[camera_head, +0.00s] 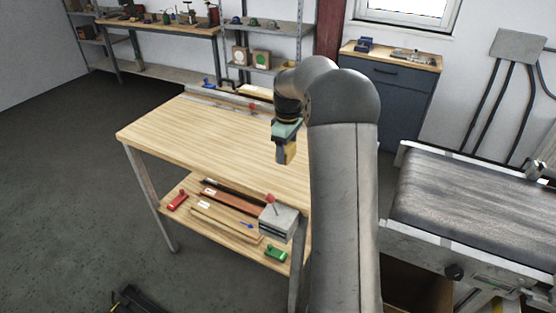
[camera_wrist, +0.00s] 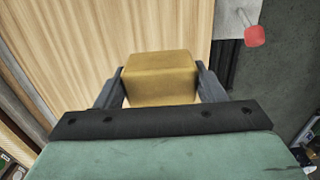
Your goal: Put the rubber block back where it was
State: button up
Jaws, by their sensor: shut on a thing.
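My gripper (camera_wrist: 160,85) is shut on a tan-yellow rubber block (camera_wrist: 160,68), with one finger on each side of it in the wrist view. In the head view, the block (camera_head: 289,154) hangs below my gripper (camera_head: 284,147), in front of my arm. It appears to be above the wooden workbench top (camera_head: 195,140). I cannot tell the exact height. My arm hides the right part of the bench.
The lower shelf holds wood strips (camera_head: 225,220) and a red tool (camera_head: 178,202). A conveyor (camera_head: 475,205) stands at the right. The bench's left half is clear.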

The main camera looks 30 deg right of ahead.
jog(key=w+f, duration=0.2)
jog(key=w+a+f+p, duration=0.1)
jog(key=w+f, duration=0.1)
jog(key=f, duration=0.1)
jog(key=shift+w+f, duration=0.1)
jog(key=shift+f, duration=1.75)
jog(key=o, duration=1.1)
